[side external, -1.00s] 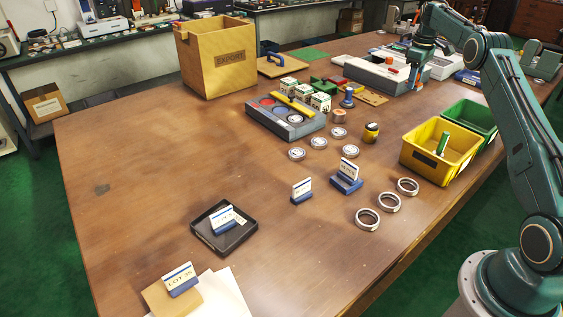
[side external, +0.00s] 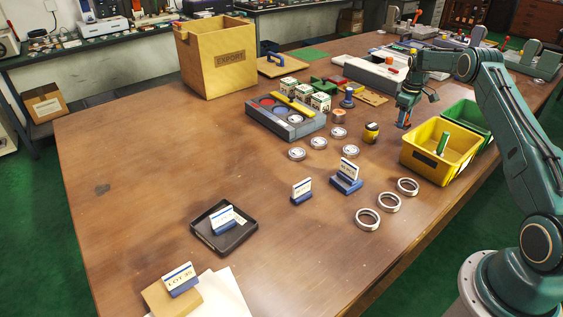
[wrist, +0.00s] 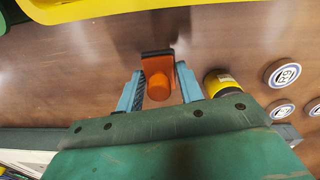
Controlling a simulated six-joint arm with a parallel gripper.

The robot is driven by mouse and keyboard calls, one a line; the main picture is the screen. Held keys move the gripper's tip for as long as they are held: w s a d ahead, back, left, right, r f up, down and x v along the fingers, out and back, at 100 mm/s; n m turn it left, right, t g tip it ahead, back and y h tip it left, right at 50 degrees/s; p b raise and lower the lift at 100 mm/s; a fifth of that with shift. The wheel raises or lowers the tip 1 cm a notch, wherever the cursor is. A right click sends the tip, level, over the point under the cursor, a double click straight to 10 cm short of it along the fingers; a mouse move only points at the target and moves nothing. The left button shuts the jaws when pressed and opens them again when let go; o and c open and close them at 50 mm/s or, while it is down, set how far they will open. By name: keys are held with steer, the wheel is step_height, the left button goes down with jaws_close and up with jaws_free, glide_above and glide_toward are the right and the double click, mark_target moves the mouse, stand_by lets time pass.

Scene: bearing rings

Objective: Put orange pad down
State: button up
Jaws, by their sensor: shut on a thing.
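The orange pad (wrist: 157,84) has a round orange knob and a dark edge along its far side. It sits between the two blue fingers of my gripper (wrist: 159,86) in the wrist view. In the side view my gripper (side external: 404,122) points down close to the table, just left of the yellow bin, with a bit of the orange pad showing at its fingertips. My gripper is shut on the pad. Whether the pad's underside touches the table cannot be told.
The yellow bin (side external: 429,164) stands beside the gripper, with a green bin (side external: 477,119) behind it. A yellow jar (side external: 371,132) and round tins (side external: 319,142) lie to the left. Metal rings (side external: 389,202) lie nearer. Bare wood (side external: 170,150) spreads on the left.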

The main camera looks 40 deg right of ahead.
mark_target(399, 138)
steer(key=shift+f, duration=0.25)
steer(key=shift+f, duration=2.05)
steer(key=o, duration=1)
steer(key=shift+f, duration=0.15)
step_height(399, 138, up, 12)
steer(key=shift+a+r, duration=0.15)
steer(key=shift+r, duration=0.05)
